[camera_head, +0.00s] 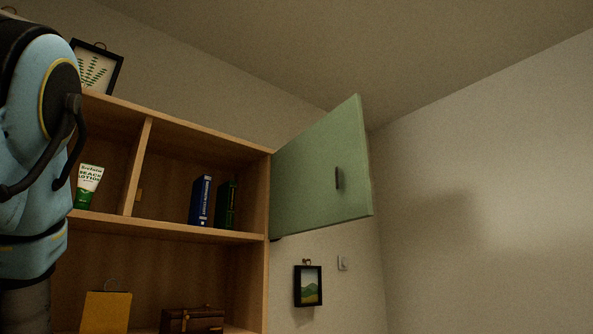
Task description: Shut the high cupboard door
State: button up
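The high cupboard door (322,172) is a green panel with a small dark handle (337,178). It stands wide open, hinged at the right side of the wooden cupboard (190,231) and swung out to the right. The upper compartment is uncovered. My arm fills the left edge of the head view. My gripper is outside the picture, so its state and its distance from the door cannot be seen.
A yellow item (104,312) and a brown chest (192,320) sit lower down. The space before the door looks clear.

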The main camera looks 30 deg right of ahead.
aim_at(305, 196)
jog(key=l+u, duration=0.6)
jog(key=u, duration=0.15)
jog(key=k+l+u, duration=0.15)
jog(key=l, duration=0.35)
jog(key=k+l+u, duration=0.1)
jog(key=l, duration=0.35)
jog(key=k+l+u, duration=0.15)
jog(key=k+l, duration=0.2)
jog(key=k+l+u, duration=0.15)
jog(key=l, duration=0.35)
jog(key=k, duration=0.1)
